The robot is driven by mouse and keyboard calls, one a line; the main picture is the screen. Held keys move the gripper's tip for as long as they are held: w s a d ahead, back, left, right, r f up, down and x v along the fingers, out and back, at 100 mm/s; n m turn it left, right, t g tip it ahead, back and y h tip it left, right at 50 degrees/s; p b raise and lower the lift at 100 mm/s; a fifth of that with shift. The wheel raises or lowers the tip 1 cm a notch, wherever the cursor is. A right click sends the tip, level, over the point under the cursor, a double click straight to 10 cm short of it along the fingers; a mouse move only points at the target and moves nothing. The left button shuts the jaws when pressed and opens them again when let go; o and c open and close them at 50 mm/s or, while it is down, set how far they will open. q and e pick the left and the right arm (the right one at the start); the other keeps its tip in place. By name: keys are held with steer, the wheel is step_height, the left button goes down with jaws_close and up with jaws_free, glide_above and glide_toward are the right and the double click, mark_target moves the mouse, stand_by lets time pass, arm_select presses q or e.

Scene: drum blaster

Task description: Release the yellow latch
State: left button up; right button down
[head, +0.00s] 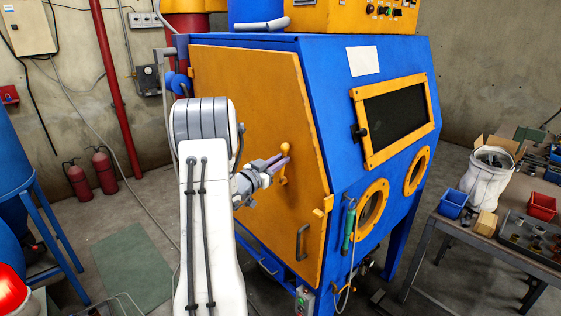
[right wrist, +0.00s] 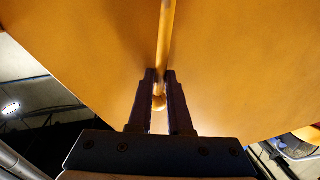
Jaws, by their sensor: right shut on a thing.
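The yellow latch (head: 284,172) is a thin rod with a rounded knob, on the orange side door (head: 245,110) of the blue cabinet. It stands roughly upright in the head view. My right gripper (head: 281,163) reaches it from the left, with its fingers by the latch's upper part. In the right wrist view, the latch rod (right wrist: 167,45) runs down between the two fingertips (right wrist: 160,76), and its knob (right wrist: 159,102) shows between the fingers. My right gripper is shut on the latch. My left gripper is not in view.
A grey door handle (head: 302,242) sits low on the door, near its front edge. The blue cabinet (head: 325,80) has a dark window and round glove ports. A cluttered table (head: 485,245) stands at right. Fire extinguishers (head: 103,170) stand by the back wall. Open floor lies left of my arm.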

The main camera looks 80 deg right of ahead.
steer(key=shift+w+f, duration=0.1)
steer(key=c, duration=0.8)
jaws_free()
steer(key=shift+c, duration=0.2)
steer(key=shift+a, duration=0.1)
steer(key=b+v, duration=0.4)
steer(key=v, duration=0.6)
steer(key=shift+a, duration=0.15)
steer(key=shift+w, duration=0.2)
